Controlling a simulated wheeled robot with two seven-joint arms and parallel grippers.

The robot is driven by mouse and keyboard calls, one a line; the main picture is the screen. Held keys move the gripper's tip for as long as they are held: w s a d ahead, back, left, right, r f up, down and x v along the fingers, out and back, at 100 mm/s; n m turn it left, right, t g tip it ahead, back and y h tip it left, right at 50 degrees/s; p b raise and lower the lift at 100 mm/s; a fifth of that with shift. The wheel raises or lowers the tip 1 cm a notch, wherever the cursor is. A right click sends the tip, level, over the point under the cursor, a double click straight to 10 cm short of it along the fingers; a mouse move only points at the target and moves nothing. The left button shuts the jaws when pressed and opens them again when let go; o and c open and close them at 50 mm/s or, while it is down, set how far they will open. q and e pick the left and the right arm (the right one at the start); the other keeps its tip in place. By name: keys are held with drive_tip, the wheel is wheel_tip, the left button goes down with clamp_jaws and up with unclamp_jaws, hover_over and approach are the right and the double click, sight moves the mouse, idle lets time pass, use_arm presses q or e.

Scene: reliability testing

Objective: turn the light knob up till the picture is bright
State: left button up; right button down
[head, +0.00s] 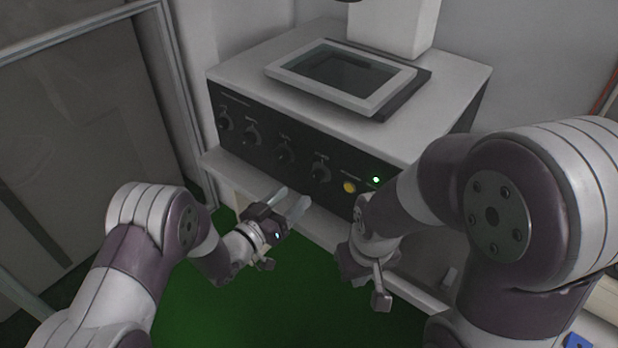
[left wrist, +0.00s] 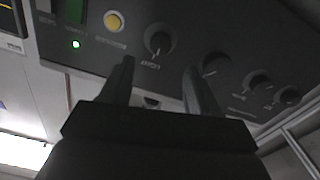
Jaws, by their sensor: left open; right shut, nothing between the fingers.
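The light knob (head: 320,172) is the dark round knob beside the yellow button on the machine's black front panel. In the left wrist view the light knob (left wrist: 159,40), its label upside down, lies beyond the gap between the fingertips. My left gripper (head: 291,197) is open and empty, in front of the panel and below the knob, apart from it. Its two fingers also show in the left wrist view (left wrist: 159,66). My right gripper (head: 380,298) is shut and empty, low in front of the machine's right part. The screen (head: 345,74) on top is dark grey.
Other knobs (head: 284,154) line the panel to the left. The yellow button (head: 349,187) and a lit green lamp (head: 376,180) are to the right. A pale ledge (head: 240,178) runs below the panel. The green floor (head: 205,300) is clear between my arms.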

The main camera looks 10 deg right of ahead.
sight(314, 178)
use_arm(q)
drive_tip(key=x, duration=0.8)
drive_tip(key=shift+f, duration=0.1)
drive_tip(key=c, duration=1)
